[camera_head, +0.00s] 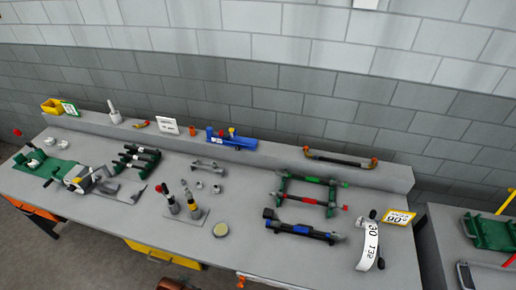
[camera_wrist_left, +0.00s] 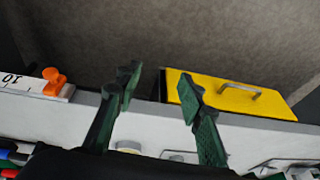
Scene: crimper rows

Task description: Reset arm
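My left gripper (camera_wrist_left: 158,90) shows in the left wrist view. Its two dark green fingers stand well apart, with nothing between them. The white bench front edge crosses behind the fingers, and a yellow drawer front (camera_wrist_left: 230,98) with a grey handle lies beyond. That yellow front also shows under the bench in the head view (camera_head: 160,255). I cannot make out either gripper in the head view. My right gripper is not in view.
The grey bench (camera_head: 120,225) holds green-and-black tools (camera_head: 135,160), two upright tools (camera_head: 182,203), a pale round disc (camera_head: 221,229), a blue-and-black tool (camera_head: 304,231) and a white numbered strip (camera_head: 368,246). A raised ledge (camera_head: 270,150) runs along the back. A second bench (camera_head: 450,235) stands right.

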